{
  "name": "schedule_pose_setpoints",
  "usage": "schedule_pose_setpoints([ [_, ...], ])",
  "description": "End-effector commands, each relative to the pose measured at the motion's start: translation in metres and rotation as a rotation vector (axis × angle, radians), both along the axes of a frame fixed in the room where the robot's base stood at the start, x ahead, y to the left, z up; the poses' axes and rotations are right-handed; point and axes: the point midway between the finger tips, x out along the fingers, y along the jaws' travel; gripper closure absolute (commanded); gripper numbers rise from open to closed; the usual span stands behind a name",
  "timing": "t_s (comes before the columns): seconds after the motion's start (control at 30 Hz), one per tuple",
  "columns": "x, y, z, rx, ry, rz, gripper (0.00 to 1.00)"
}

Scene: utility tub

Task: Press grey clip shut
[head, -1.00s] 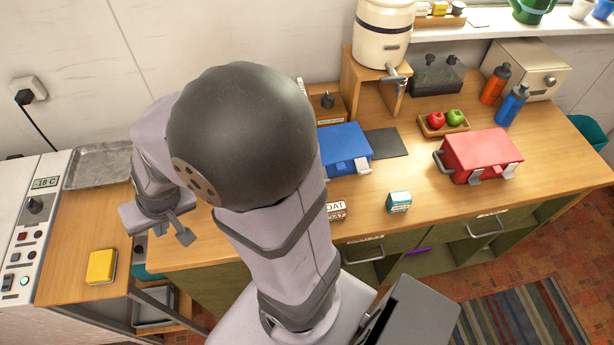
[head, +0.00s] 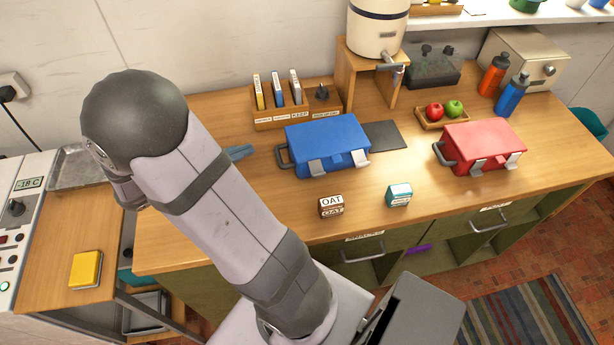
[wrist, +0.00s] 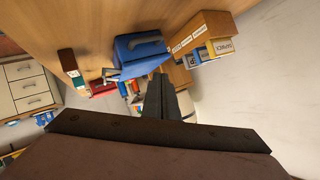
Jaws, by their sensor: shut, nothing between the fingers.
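An oat tin (head: 331,206) and a teal tin (head: 399,195) stand in front of the boxes. Behind the blue box are a wooden rack (head: 297,118) and a dark mat (head: 387,136). A drink dispenser (head: 376,30) and an apple tray (head: 442,122) stand farther back.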

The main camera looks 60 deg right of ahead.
Motion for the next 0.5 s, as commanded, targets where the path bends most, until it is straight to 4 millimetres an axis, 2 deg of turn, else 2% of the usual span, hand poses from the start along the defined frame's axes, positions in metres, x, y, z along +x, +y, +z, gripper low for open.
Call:
schedule_pose_setpoints([
  [0.1,-0.041,0.005,0.0,-0.055,0.07,-0.177,1.0],
  [0.2,-0.066,0.013,0.004,-0.088,0.124,-0.29,1.0],
  [0.33,-0.087,0.023,0.009,-0.116,0.176,-0.383,1.0],
  [0.5,-0.097,0.029,0.012,-0.13,0.203,-0.432,1.0],
])
